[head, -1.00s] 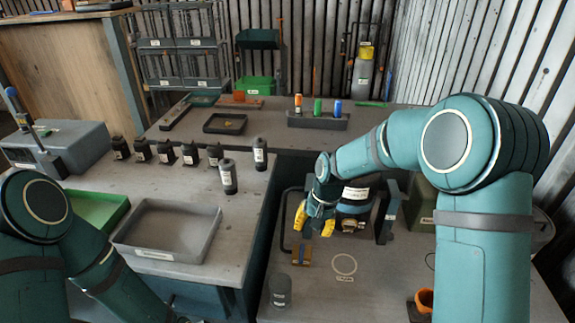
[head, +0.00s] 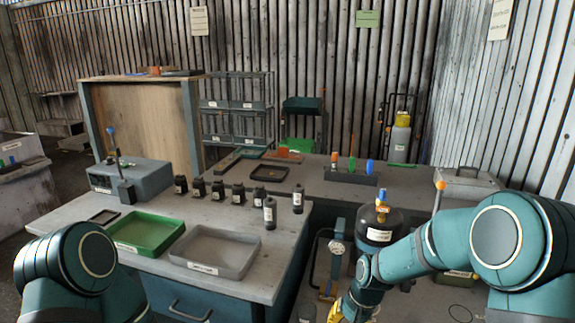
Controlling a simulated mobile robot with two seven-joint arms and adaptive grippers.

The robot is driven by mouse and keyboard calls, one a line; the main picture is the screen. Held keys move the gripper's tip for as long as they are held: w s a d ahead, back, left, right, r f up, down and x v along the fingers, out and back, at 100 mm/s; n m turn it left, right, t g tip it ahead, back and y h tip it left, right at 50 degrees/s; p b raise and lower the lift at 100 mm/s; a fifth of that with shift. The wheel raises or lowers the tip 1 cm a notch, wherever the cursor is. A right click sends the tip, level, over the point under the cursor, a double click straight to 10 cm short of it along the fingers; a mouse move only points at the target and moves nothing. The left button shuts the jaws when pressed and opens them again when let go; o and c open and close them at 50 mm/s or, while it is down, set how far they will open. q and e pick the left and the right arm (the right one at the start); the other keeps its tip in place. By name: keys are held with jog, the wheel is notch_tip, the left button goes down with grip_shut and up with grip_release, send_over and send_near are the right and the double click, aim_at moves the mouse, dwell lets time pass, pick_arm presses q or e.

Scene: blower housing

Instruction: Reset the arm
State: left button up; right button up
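My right arm comes in from the right, and its gripper (head: 351,311) with yellow fingertips is at the bottom edge of the head view. The fingers are partly cut off, so I cannot tell whether they are open or shut.
A grey tray (head: 214,252) and a green tray (head: 146,233) lie on the left bench. Several dark bottles (head: 239,194) stand behind them, near a grey machine (head: 130,180). A rack with orange, green and blue items (head: 350,177) is on the back bench. A gas cylinder (head: 400,140) stands behind.

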pick_arm(q)
jog(key=shift+w+f, duration=0.15)
jog(key=shift+w, duration=0.35)
pick_arm(e)
jog(key=s+a+f+n+y, duration=0.1)
jog(key=s+a+f, duration=0.3)
jog(key=s+f, duration=1)
jog(key=s, duration=0.3)
jog(key=shift+s+a+t, duration=0.15)
jog(key=shift+s+t, duration=0.1)
jog(key=shift+t, duration=0.15)
